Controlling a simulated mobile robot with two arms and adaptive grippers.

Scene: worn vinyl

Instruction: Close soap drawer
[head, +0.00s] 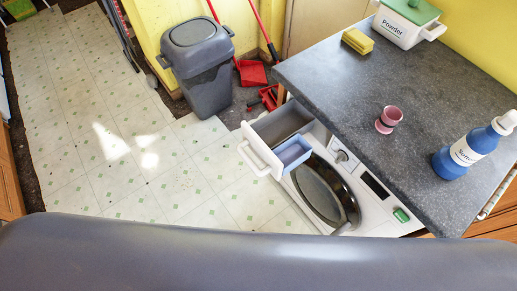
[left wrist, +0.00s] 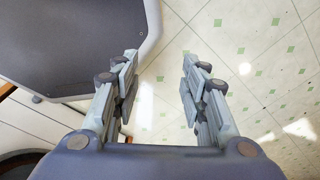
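The soap drawer (head: 262,157) of the white washing machine (head: 377,212) is pulled out in the head view. It has a white front with a handle, a grey compartment and a blue compartment (head: 293,153). My left gripper (left wrist: 160,85) shows only in the left wrist view. Its two fingers are spread apart with nothing between them, above the tiled floor. The drawer cannot be made out in that view. My right gripper is in neither view.
A grey worktop (head: 420,110) above the machine carries a blue softener bottle (head: 466,152), a pink cup (head: 388,119), a yellow sponge (head: 357,41) and a powder box (head: 404,25). A grey bin (head: 204,80) stands beyond the drawer. Tiled floor (head: 110,150) left of the drawer is clear.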

